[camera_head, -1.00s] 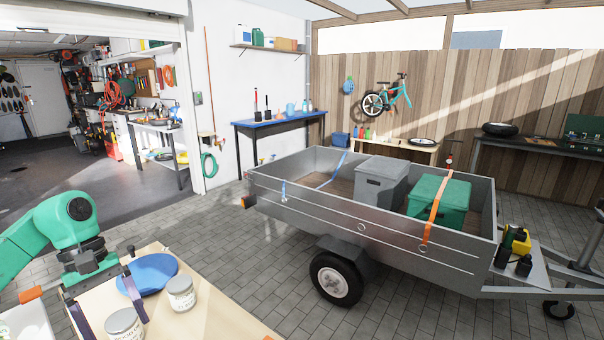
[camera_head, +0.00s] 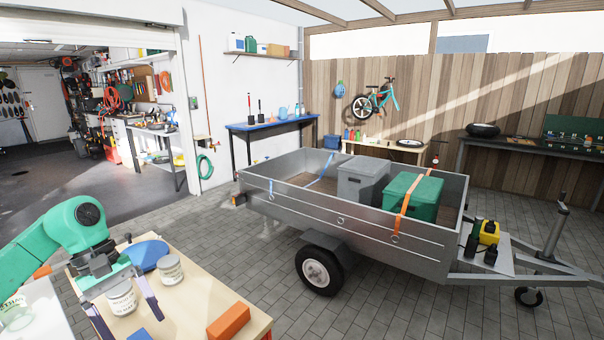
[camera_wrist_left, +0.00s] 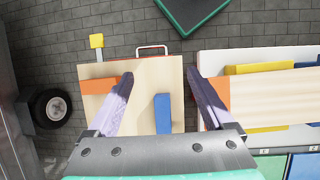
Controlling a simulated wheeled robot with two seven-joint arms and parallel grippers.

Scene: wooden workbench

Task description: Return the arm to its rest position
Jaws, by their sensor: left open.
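My left arm comes in from the left in the head view, with a green wrist. Its left gripper (camera_head: 132,324) is open, its two dark fingers spread apart over the wooden workbench (camera_head: 190,310). A pale lidded can (camera_head: 121,298) shows between the fingers in the picture; I cannot tell whether they touch it, and part of it is hidden. In the left wrist view the gripper (camera_wrist_left: 160,78) is open, with nothing held between its fingertips. My right gripper is in neither view.
An orange block (camera_head: 229,320) lies at the bench's right side. A glass jar (camera_head: 16,312) is at the far left. A grey trailer (camera_head: 340,215) stands beyond, with paved floor between.

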